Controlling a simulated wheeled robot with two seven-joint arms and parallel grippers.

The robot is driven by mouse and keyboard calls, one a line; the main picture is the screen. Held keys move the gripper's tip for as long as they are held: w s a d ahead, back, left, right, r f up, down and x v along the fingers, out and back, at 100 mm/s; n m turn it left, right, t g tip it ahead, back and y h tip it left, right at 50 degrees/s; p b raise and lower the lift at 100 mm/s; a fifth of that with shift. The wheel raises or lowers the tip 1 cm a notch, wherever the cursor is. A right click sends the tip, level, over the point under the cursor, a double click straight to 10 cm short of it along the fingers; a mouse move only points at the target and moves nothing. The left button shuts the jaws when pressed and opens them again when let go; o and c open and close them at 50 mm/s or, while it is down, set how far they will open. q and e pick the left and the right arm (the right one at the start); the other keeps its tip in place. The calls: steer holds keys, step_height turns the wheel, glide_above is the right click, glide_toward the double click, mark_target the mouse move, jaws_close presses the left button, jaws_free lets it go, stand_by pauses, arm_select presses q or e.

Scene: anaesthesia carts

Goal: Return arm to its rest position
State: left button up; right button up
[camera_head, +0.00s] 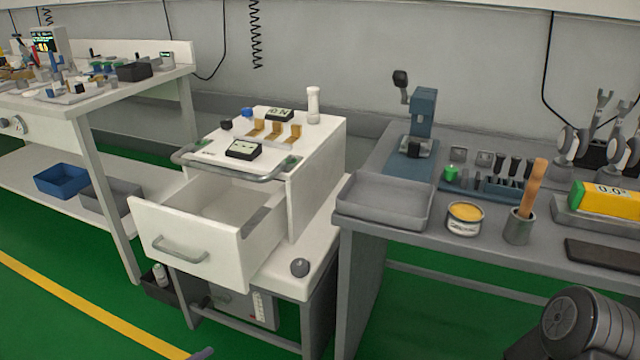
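Part of my own arm (590,322), a dark rounded joint with a grey link, shows at the bottom right corner, in front of the grey bench. Its gripper is outside the frame. A small dark tip (203,353) shows at the bottom edge, left of centre; I cannot tell what it belongs to. Neither gripper can be made out. The white anaesthesia cart (318,170) stands in the middle. Its top drawer (190,245) is pulled open toward me and looks empty inside.
A grey tray (385,215) sits on the bench's left end. A tin (465,218) and a cup with a wooden handle (518,228) stand near its front. Green floor is clear at the lower left.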

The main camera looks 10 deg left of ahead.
arm_select(q)
steer(key=s+d+f+m+g+h, duration=0.1)
steer(key=s+d+m+g, duration=0.15)
steer(key=d, duration=0.45)
steer(key=s+d+f+m+g, duration=0.1)
steer(key=s+d+g, duration=0.15)
steer(key=d, duration=0.45)
steer(key=s+d+f+m+g+h, duration=0.1)
steer(key=s+d+f+m+g, duration=0.1)
steer(key=d+g, duration=0.35)
steer(key=s+d+f+m+g+y, duration=0.1)
steer(key=s+d+m+g+y, duration=0.2)
steer(key=s+d, duration=0.55)
steer(key=s+r+m+t+y, duration=0.1)
steer(key=s+r+m+y, duration=0.35)
steer(key=s, duration=0.45)
step_height(320, 180, up, 27)
steer(key=s+m+p, duration=0.1)
steer(key=p, duration=2.6)
steer(key=shift+s+d+f+h, duration=0.2)
steer(key=shift+s+d+h, duration=0.15)
steer(key=shift+s+d, duration=0.1)
steer(key=shift+w+f, duration=0.1)
steer(key=shift+f, duration=0.05)
